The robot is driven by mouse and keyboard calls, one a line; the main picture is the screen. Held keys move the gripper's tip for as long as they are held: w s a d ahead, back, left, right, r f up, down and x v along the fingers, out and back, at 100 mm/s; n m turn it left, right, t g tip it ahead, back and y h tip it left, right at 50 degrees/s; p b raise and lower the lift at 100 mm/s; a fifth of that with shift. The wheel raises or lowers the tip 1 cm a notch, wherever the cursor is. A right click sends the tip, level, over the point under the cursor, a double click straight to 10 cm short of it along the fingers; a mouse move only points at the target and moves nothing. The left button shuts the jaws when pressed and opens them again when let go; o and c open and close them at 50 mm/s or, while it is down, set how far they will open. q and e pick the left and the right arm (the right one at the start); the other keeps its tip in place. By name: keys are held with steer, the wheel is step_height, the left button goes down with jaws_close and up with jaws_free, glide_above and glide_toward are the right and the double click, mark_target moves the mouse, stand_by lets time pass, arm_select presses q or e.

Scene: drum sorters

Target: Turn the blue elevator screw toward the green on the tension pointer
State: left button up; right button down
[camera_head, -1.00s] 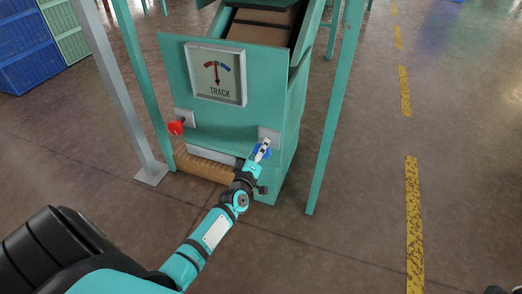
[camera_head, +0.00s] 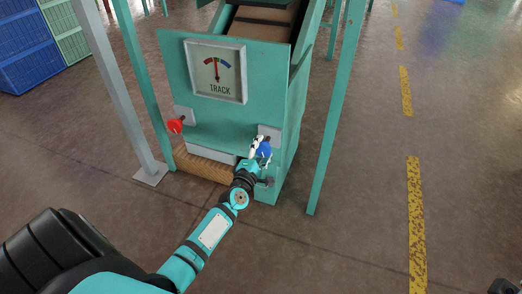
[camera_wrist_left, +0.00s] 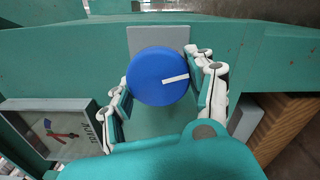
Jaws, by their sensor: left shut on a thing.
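The blue elevator screw (camera_head: 266,150) is a round knob on a grey plate at the lower right of the teal machine front. In the left wrist view the knob (camera_wrist_left: 157,76) faces me, with a white line pointing right and slightly up. My left gripper (camera_head: 260,147) is shut on it, one finger on each side; its fingers show in the wrist view (camera_wrist_left: 163,88). The tension gauge (camera_head: 215,72), marked TRACK, has a coloured arc and a red pointer standing nearly upright. The arc's middle colour is too small to tell.
A red knob (camera_head: 175,125) sits at the lower left of the machine front. A ribbed brown part (camera_head: 204,166) lies below. Teal legs (camera_head: 333,130) and a grey post (camera_head: 115,90) flank the machine. The floor to the right is open.

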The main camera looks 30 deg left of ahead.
stand_by(0.6)
arm_select(q)
steer(key=o, duration=1.1)
steer(key=v, duration=1.2)
